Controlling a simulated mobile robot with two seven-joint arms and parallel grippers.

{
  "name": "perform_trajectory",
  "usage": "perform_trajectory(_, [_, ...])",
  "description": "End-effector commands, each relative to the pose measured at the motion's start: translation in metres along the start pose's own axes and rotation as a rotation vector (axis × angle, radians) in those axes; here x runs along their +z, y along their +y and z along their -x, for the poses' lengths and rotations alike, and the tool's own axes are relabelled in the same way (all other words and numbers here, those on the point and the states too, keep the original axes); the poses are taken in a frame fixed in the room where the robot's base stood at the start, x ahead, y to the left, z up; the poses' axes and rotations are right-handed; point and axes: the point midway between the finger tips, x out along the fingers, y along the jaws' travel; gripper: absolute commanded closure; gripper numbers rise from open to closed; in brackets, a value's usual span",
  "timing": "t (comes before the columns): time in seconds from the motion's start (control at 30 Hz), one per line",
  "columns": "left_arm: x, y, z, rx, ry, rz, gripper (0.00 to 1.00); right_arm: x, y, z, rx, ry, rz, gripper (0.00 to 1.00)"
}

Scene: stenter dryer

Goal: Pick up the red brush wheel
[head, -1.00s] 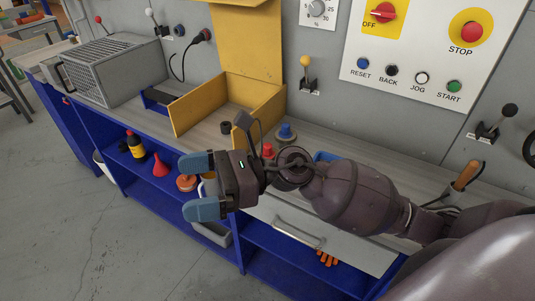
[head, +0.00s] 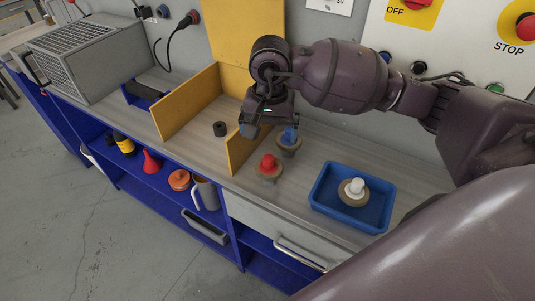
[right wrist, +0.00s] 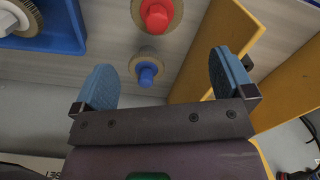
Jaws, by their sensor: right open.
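The red brush wheel (head: 268,166), with a red hub on a tan bristle disc, lies on the bench right of the yellow partition; it also shows at the top of the right wrist view (right wrist: 157,14). The blue brush wheel (head: 289,142) is behind it, partly covered by my gripper in the head view. In the right wrist view the blue wheel (right wrist: 148,70) sits between the spread fingers in the picture. My right gripper (right wrist: 165,78) is open and empty, pointing down above the bench behind the red wheel; it also shows in the head view (head: 262,128). My left gripper is out of view.
A blue tray (head: 327,205) holds a white-hubbed brush wheel (head: 353,191) at the right. Yellow partition walls (head: 190,103) stand close left of the gripper, with a dark ring (head: 220,128) between them. A grey wall panel rises behind.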

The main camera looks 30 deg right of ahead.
Motion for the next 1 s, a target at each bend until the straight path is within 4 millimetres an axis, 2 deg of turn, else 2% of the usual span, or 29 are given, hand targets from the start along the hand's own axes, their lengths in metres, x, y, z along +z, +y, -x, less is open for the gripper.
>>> perform_trajectory(0.4, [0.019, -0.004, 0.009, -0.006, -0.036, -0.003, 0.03, 0.000, 0.001, -0.049, 0.007, 0.002, -0.001, 0.00])
perform_trajectory(0.63, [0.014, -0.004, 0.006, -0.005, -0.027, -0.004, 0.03, 0.003, 0.001, -0.062, 0.007, 0.002, 0.001, 0.00])
perform_trajectory(0.83, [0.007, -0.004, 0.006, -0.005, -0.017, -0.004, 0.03, 0.011, 0.001, -0.088, 0.006, -0.001, -0.001, 0.00])
perform_trajectory(1.0, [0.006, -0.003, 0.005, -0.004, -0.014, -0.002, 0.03, 0.009, 0.001, -0.105, 0.006, 0.002, -0.002, 0.00])
